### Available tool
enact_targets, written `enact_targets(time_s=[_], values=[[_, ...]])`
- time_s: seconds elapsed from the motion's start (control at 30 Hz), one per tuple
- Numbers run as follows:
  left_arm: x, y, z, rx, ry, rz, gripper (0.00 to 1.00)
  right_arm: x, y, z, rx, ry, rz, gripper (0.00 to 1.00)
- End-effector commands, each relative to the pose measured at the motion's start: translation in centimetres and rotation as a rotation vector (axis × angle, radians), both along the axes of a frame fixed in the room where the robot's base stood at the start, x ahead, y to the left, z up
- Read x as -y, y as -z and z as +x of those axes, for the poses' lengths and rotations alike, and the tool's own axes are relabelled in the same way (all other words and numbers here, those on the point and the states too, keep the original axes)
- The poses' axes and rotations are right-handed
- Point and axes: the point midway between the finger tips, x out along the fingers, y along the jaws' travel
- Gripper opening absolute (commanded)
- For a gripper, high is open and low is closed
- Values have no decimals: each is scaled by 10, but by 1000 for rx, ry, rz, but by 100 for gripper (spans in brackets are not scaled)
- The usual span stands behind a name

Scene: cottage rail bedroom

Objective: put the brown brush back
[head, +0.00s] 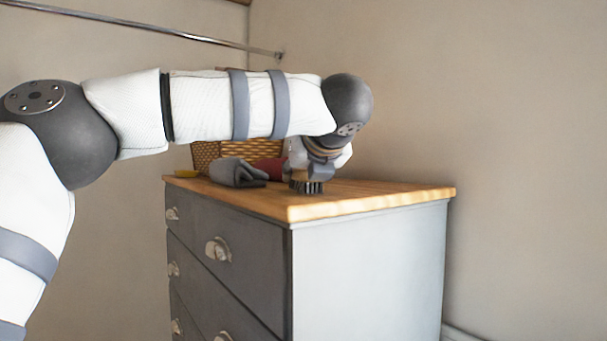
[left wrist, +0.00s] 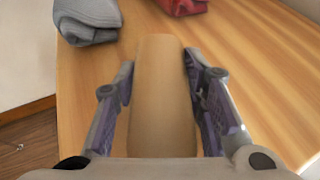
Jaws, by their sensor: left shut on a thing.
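The brown brush (left wrist: 163,100) fills the space between the two fingers of my left gripper (left wrist: 160,68) in the left wrist view; its smooth brown back faces the camera. In the head view the same brush (head: 306,186) shows dark bristles pointing down at the wooden top of the grey dresser (head: 365,198). The bristles look to be at or just above the wood; I cannot tell if they touch. My left gripper (head: 319,172) is shut on the brush from above, partly hidden by my wrist. My right gripper is in neither view.
Left of the brush lies a folded grey cloth (head: 238,172), with a red item (head: 270,169) close behind. A wicker basket (head: 206,155) stands at the back, and a small yellow thing (head: 188,174) lies at the left edge. The dresser top's right part is clear.

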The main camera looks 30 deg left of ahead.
Motion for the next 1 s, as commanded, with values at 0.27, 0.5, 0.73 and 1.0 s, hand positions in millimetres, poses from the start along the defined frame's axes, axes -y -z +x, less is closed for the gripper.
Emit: enact_targets(time_s=[0.27,0.5,0.73,1.0], values=[[1,1,-2,6,2,1,2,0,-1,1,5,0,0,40],[1,4,-1,5,1,0,58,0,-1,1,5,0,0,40],[1,4,-1,5,1,0,58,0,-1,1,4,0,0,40],[28,-16,-28,7,5,2,58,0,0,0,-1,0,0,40]])
